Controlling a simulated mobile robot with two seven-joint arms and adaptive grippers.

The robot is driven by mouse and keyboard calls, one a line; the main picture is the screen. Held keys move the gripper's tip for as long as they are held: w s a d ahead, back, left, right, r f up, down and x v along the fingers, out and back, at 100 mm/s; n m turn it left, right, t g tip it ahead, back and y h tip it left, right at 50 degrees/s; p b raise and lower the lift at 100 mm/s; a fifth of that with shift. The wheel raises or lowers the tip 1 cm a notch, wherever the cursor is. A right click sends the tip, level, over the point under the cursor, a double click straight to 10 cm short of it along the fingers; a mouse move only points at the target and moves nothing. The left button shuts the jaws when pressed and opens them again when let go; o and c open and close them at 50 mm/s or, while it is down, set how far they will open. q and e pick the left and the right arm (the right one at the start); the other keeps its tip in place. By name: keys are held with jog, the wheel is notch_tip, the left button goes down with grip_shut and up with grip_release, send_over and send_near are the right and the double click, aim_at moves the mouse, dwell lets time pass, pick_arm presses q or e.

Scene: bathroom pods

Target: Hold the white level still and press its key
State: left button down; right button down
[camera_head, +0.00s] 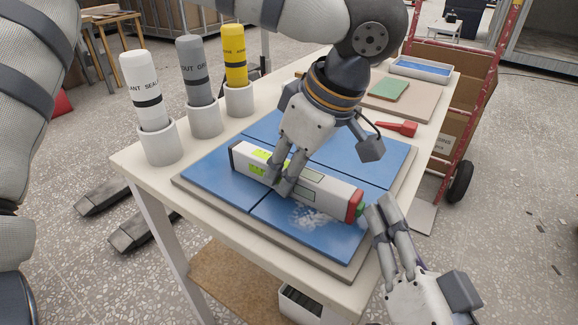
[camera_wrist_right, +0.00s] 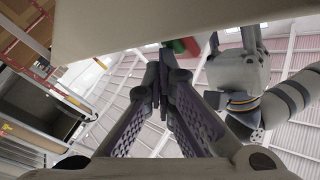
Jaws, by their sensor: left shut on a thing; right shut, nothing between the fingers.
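The white level (camera_head: 318,189) lies on the blue tiled panel, with a green vial window near its left end and a red cap (camera_head: 355,206) at its right end. A small green key (camera_head: 365,210) shows at the red cap; red and green parts also show in the right wrist view (camera_wrist_right: 181,46). My left gripper (camera_head: 281,182) is shut on the level near its middle, from above. My right gripper (camera_head: 384,207) is shut and empty, its fingertips close beside the green key. I cannot tell whether they touch it.
The blue tiled panel (camera_head: 210,168) lies on the white table, with white powder (camera_head: 312,217) in front of the level. White, grey and yellow tubes (camera_head: 235,55) stand in cups at the left. A red tool (camera_head: 398,128) and green block (camera_head: 389,90) lie further back.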

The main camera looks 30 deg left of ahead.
jog(key=shift+d, duration=0.55)
jog(key=d, duration=0.6)
pick_arm(q)
jog(key=c, duration=1.2)
grip_release()
jog(key=shift+c, duration=0.2)
